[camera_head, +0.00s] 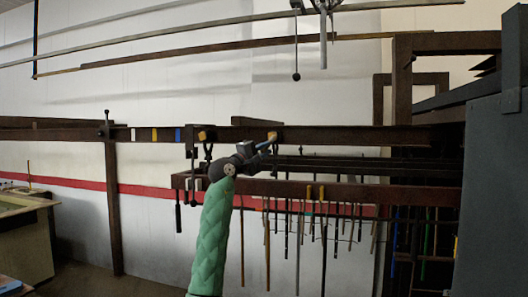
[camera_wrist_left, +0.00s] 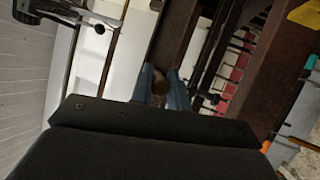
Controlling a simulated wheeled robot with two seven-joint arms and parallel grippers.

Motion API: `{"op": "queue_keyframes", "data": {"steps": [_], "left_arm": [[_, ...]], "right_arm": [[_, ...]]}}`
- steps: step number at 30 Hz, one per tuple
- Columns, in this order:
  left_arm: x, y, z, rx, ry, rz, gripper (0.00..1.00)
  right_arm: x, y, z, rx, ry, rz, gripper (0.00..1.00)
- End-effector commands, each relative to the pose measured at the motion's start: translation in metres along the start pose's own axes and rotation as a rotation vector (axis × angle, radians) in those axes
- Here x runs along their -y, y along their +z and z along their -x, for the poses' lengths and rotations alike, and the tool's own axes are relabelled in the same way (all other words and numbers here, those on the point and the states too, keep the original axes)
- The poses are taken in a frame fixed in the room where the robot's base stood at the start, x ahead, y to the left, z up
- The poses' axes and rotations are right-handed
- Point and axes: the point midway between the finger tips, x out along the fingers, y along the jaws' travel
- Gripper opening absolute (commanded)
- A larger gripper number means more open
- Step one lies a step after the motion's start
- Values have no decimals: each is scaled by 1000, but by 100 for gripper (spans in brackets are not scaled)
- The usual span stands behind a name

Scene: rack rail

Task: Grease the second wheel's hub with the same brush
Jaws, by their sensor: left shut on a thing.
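My left gripper (camera_head: 267,144) is raised at the overhead rail (camera_head: 345,136), at the end of my green-sleeved arm. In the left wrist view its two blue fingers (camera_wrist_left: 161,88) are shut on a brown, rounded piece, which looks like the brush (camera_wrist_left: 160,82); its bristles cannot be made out. A yellow-topped hanger (camera_head: 273,136) on the rail is right beside the fingertips, and whether they touch cannot be told. Another yellow-topped hanger (camera_head: 204,136) is further left. No wheel hub or grease can be made out clearly. My right gripper is not in view.
A lower brown beam (camera_head: 400,194) with several hanging rods and tools lies below the gripper. A large dark grey cabinet (camera_head: 490,190) blocks the right side. A bench (camera_head: 25,235) stands at far left. The space left of my arm, below the rail, looks open.

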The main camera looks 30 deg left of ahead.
Motion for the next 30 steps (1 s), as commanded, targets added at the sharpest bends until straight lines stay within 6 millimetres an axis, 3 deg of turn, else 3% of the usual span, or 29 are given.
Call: {"op": "queue_keyframes", "data": {"steps": [3, 11, 15, 30], "left_arm": [[1, 0, 0, 0, 0, -1, 0], [1, -1, -1, -1, 0, -1, 0], [1, -1, -1, 0, 0, -1, 0], [4, -7, 2, -1, -1, -2, 0]], "right_arm": [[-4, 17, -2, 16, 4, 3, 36], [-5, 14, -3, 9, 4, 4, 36], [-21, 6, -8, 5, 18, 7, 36], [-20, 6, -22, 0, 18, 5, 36]]}}
